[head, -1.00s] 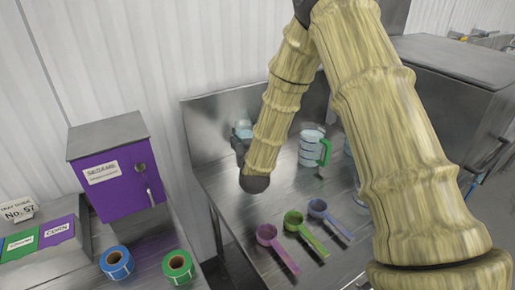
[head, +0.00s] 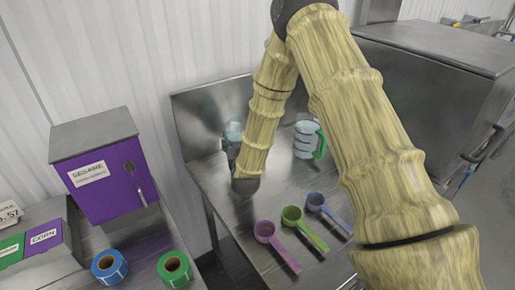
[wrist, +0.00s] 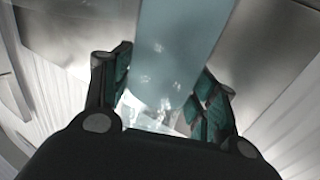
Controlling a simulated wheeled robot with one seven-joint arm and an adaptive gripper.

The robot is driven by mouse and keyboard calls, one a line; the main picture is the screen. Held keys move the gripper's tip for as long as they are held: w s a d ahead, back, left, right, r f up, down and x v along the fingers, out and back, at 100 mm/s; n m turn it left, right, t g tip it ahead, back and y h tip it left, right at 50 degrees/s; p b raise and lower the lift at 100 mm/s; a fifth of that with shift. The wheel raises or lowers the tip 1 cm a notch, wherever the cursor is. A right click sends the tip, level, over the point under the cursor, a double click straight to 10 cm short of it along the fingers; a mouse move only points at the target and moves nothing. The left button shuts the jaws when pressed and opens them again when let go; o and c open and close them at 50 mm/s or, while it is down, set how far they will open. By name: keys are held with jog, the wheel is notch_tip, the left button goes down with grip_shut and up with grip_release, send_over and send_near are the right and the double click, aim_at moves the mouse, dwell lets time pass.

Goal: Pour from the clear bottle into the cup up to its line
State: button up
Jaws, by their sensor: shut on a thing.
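The clear bottle (wrist: 178,35) is pale blue and see-through in the wrist view. It lies between the two teal-padded fingers of my gripper (wrist: 164,82), which is shut on it. In the head view the bottle (head: 233,130) shows in part at the back left of the steel table, left of my arm. My gripper is mostly hidden there by my arm. A clear cup (head: 305,140) with dark bands and a green handle stands upright on the table, right of the bottle and apart from it. Its fill level is too small to tell.
Purple (head: 267,232), green (head: 292,215) and lilac (head: 316,200) scoops lie on the table in front of the cup. A purple sesame dispenser (head: 105,185) stands at the left, with blue (head: 109,266) and green (head: 174,269) tape rolls before it. A steel back panel (head: 200,110) rises behind the bottle.

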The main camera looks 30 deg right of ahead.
jog(key=shift+r+m, duration=0.15)
jog(key=shift+m, duration=0.25)
jog(key=shift+s+r+m+t+b, duration=0.15)
jog(key=shift+m+b, duration=0.1)
jog(key=shift+m, duration=0.6)
jog(key=shift+w+r+m+t+b, duration=0.15)
jog(key=shift+m+b, duration=0.1)
jog(key=shift+m, duration=0.6)
jog(key=shift+r+m, duration=0.35)
jog(key=shift+m, duration=0.15)
jog(key=shift+s+d+r+m, duration=0.1)
jog(key=shift+s+r+m, duration=0.15)
jog(key=shift+m, duration=0.25)
jog(key=shift+w+d+f+m+h+b, duration=0.1)
jog(key=shift+f+m+h+b, duration=0.1)
jog(key=shift+m, duration=0.3)
jog(key=shift+d+f+m+h+b, duration=0.1)
jog(key=shift+f+m+h, duration=0.1)
jog(key=shift+m, duration=0.3)
jog(key=shift+a+f+m+b, duration=0.1)
jog(key=shift+a+m+b, duration=0.1)
jog(key=shift+m+b, duration=0.25)
jog(key=shift+w+a+f+m, duration=0.15)
jog(key=shift+m, duration=0.3)
